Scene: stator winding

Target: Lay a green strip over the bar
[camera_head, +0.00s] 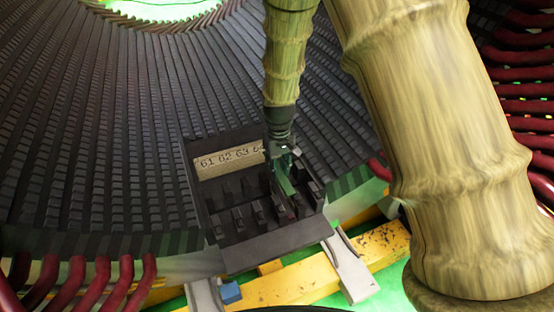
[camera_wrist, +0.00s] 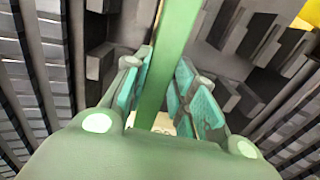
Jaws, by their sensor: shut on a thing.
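My gripper (camera_head: 282,160) is over the right half of a dark slotted tray (camera_head: 268,238) in the head view. It is shut on a narrow green strip (camera_head: 286,184), which extends below the fingers toward the tray's slots. In the wrist view the teal finger pads of my gripper (camera_wrist: 165,88) stand either side of the green strip (camera_wrist: 170,38), which runs up and out of the picture. I cannot pick out the bar, nor tell whether the strip's far end touches anything.
A pale label plate (camera_head: 228,159) with numbers 61, 62, 63 and a partly hidden one lies at the tray's back. Ribbed dark stator rows (camera_head: 100,150) surround it. Red coils (camera_head: 85,285) stand front left and at the right. A yellow beam (camera_head: 300,285) runs in front.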

